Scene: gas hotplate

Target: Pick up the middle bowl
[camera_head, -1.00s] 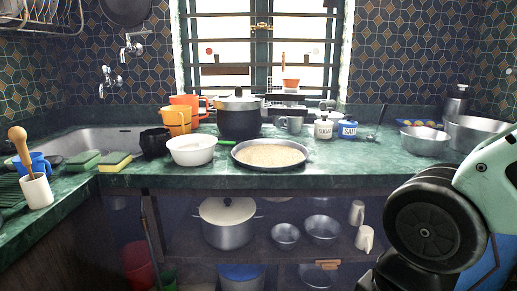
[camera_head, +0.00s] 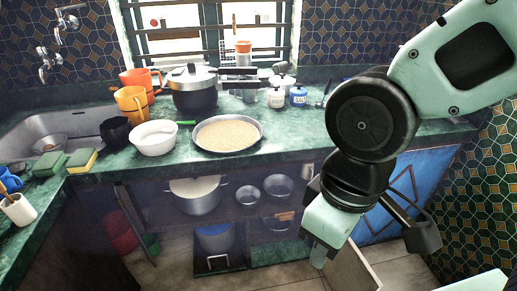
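Several bowls show, and I cannot tell for sure which is the middle one. A white bowl (camera_head: 153,138) stands upright on the green counter at the left. Two small metal bowls, the smaller left one (camera_head: 247,196) and the larger right one (camera_head: 279,187), sit side by side on the shelf under the counter, right of a lidded pot (camera_head: 195,196). My gripper (camera_head: 371,248) hangs in front of the cabinet, right of and lower than the shelf bowls. It looks open and empty, apart from every bowl. My arm hides the right part of the counter.
The counter (camera_head: 290,146) carries a wide pan of grain (camera_head: 228,134), a black pot (camera_head: 194,91), orange mugs (camera_head: 131,104) and jars. The counter edge overhangs the shelf. A blue cabinet panel (camera_head: 405,190) stands behind my gripper.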

